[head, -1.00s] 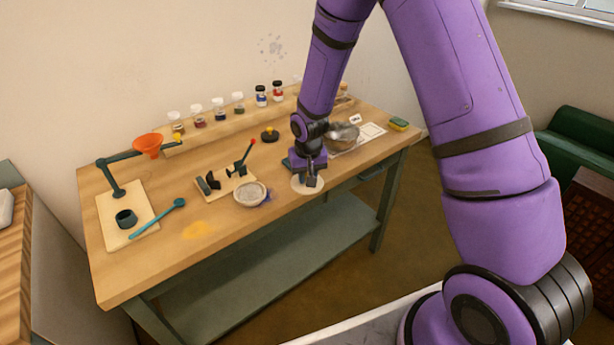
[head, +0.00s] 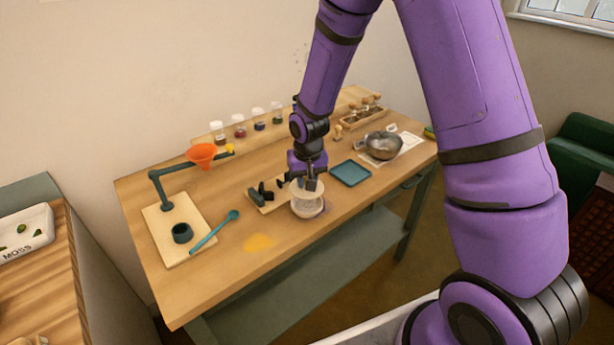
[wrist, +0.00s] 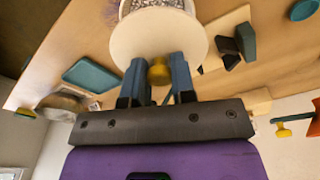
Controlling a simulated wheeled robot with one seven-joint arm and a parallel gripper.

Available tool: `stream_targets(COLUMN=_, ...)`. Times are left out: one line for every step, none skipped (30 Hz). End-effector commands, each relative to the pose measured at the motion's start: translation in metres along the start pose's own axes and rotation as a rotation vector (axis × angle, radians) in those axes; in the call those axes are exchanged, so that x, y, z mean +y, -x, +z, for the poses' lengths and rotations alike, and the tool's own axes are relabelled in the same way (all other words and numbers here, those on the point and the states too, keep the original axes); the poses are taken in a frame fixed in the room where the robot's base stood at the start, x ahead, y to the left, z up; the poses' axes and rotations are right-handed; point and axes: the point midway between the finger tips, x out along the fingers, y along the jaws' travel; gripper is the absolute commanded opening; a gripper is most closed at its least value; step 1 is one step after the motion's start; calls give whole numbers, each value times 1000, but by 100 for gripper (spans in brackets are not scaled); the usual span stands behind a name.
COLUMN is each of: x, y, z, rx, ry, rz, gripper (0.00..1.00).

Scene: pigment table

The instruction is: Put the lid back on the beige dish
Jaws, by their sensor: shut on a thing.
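The beige dish (head: 305,211) stands near the front edge of the workbench, with a purple stain beside it. My gripper (head: 309,184) is over the dish. In the wrist view its blue fingers (wrist: 159,78) are shut on the yellow knob (wrist: 159,70) of the pale round lid (wrist: 152,42). The lid is over the dish but off-centre: grey speckled contents (wrist: 158,3) show past its edge. I cannot tell whether the lid touches the rim. In the head view my gripper partly hides the lid.
A teal tray (head: 350,174) lies right of the dish, with a metal bowl (head: 383,146) beyond. A wooden block with dark parts (head: 262,194) is close on the left. A teal spoon (head: 214,232), orange funnel (head: 203,155) and yellow powder (head: 259,243) are further left.

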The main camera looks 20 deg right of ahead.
Motion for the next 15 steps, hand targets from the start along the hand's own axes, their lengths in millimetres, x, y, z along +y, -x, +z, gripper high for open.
stream_targets(x=0, y=-5, z=1, rx=-3, ry=1, rz=1, gripper=1)
stream_targets(x=0, y=-8, z=2, rx=-4, ry=1, rz=1, gripper=0)
stream_targets(x=0, y=-11, z=2, rx=-3, ry=0, rz=1, gripper=0)
stream_targets(x=0, y=-14, z=2, rx=-3, ry=0, rz=1, gripper=0)
stream_targets(x=0, y=-16, z=2, rx=-2, ry=0, rz=1, gripper=0)
stream_targets(x=0, y=-20, z=3, rx=-3, ry=0, rz=1, gripper=0)
stream_targets(x=0, y=-22, z=3, rx=-3, ry=-1, rz=1, gripper=0)
stream_targets(x=0, y=-25, z=4, rx=-3, ry=-1, rz=1, gripper=0)
stream_targets(x=0, y=-28, z=4, rx=-3, ry=-1, rz=1, gripper=0)
stream_targets(x=0, y=-30, z=4, rx=-2, ry=-1, rz=0, gripper=0)
stream_targets(x=0, y=-33, z=4, rx=-2, ry=-1, rz=1, gripper=0)
stream_targets(x=0, y=-36, z=5, rx=-3, ry=-1, rz=1, gripper=0)
stream_targets(x=0, y=-38, z=5, rx=-3, ry=-1, rz=1, gripper=0)
stream_targets(x=0, y=-40, z=5, rx=-3, ry=-1, rz=1, gripper=0)
stream_targets(x=0, y=-42, z=6, rx=-2, ry=-1, rz=1, gripper=0)
